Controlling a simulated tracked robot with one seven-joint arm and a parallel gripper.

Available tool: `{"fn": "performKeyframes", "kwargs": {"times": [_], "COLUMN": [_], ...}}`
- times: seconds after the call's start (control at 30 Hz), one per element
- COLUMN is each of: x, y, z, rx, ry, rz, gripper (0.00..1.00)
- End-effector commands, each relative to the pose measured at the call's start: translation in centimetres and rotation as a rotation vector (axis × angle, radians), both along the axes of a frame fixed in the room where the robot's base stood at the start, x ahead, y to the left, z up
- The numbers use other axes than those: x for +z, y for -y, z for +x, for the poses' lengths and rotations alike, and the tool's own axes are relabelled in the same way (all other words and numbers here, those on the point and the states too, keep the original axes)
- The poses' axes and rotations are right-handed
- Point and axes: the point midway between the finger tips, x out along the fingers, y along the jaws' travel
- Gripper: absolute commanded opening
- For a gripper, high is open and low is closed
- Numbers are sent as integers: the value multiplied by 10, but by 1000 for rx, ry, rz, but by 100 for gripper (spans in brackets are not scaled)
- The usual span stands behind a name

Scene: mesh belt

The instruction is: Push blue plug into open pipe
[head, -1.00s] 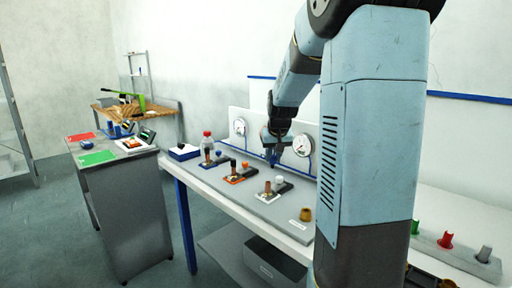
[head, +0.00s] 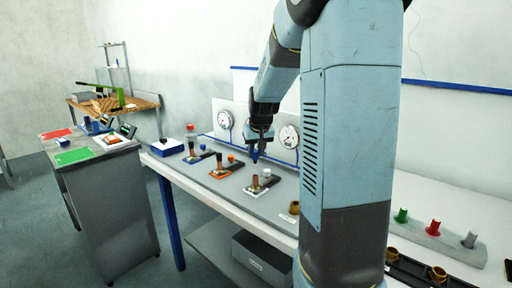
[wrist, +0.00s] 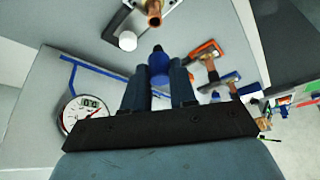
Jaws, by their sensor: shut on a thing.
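My gripper (head: 260,140) is shut on the blue plug (wrist: 159,62), above the bench near the round gauges. In the wrist view, the plug sticks out between the two fingers (wrist: 159,88), tip pointing away from me. In the head view the plug (head: 255,156) is small and points down. A copper pipe (head: 255,182) stands upright on a white plate below the plug; the two are apart. This pipe also shows at the top of the wrist view (wrist: 153,12). Two more copper pipes stand on an orange plate (head: 219,161) and a blue plate (head: 191,149). I cannot see clearly into their tops.
White-faced gauges (head: 289,136) stand behind the plates, with blue piping along the bench. A brass piece (head: 294,207) sits at the bench's front. Green, red and grey plugs (head: 433,228) stand in a rack at the right. A grey cabinet (head: 110,205) stands at the left.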

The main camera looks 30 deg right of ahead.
Motion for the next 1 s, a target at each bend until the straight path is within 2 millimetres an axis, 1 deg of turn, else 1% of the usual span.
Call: {"fn": "performKeyframes", "kwargs": {"times": [0.2, 0.5, 0.67, 1.0], "x": [-18, -35, -38, -38], "y": [0, 1, 1, 1], "z": [0, 0, -1, -1], "rx": [0, -1, -1, -2], "ry": [-2, 0, 0, 1], "rz": [0, 0, 0, 0], "gripper": [0, 0, 0, 0]}}
